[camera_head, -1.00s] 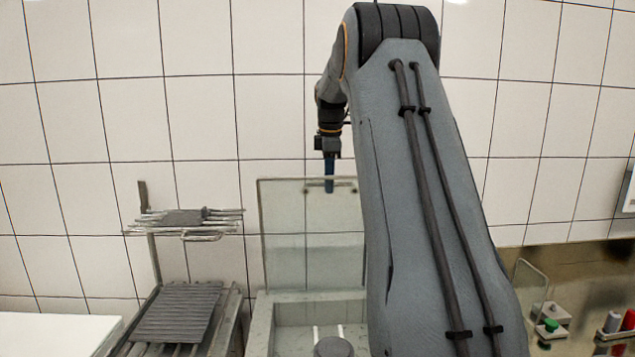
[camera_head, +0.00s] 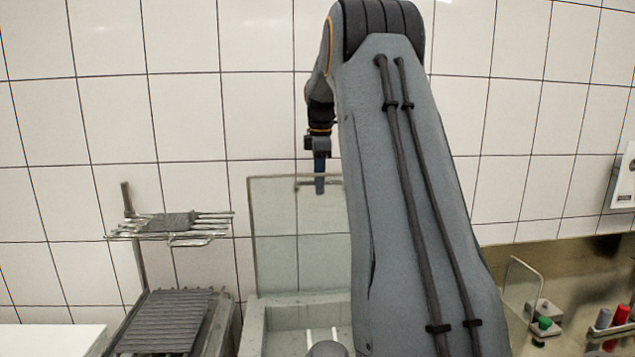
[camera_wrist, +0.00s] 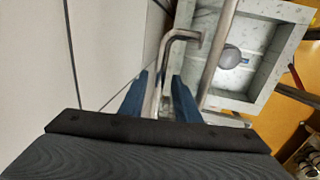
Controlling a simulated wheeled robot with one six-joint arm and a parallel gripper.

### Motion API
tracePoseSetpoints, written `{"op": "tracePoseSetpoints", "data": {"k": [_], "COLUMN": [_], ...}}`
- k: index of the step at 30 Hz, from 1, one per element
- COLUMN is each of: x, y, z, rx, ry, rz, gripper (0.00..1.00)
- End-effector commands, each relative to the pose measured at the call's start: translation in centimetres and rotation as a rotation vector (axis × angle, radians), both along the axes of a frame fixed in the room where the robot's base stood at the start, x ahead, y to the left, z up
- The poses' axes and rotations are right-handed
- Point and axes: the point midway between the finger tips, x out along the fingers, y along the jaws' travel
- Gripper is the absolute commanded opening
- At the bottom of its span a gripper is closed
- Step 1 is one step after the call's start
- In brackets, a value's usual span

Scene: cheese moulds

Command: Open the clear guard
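The clear guard (camera_head: 272,235) stands upright behind a pale stone-like basin (camera_head: 256,318), against the tiled wall. Its right part is hidden behind my arm. A thin metal handle (camera_head: 303,184) runs near its top edge. My gripper (camera_head: 320,188) points down at this handle, its lower end in front of the guard's upper part. In the wrist view, the two blue fingers of my gripper (camera_wrist: 163,92) are apart, with the bent metal handle (camera_wrist: 178,34) passing between them. The handle lies nearer the left finger, and a gap shows beside the right one.
A metal rack (camera_head: 172,227) stands left of the basin above a ribbed dark plate (camera_head: 165,318). A round grey knob (camera_wrist: 229,57) shows in the basin in the wrist view. Red and green-topped items stand at the right. The wall is close behind the guard.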

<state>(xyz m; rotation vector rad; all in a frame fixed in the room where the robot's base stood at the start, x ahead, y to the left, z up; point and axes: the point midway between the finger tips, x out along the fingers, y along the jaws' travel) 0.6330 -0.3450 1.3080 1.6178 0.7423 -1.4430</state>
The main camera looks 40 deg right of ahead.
Motion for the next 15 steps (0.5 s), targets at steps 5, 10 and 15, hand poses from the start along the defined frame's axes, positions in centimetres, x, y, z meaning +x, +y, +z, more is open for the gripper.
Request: {"op": "tracePoseSetpoints", "data": {"k": [5, 10, 15], "x": [0.0, -0.2, -0.7], "y": [0.0, 0.3, 0.6], "z": [0.4, 2.4, 5.1], "rx": [-0.002, -0.004, -0.003], "ry": [-0.003, -0.006, -0.004], "rz": [0.001, 0.002, 0.002], "gripper": [0.29, 0.29, 0.29]}}
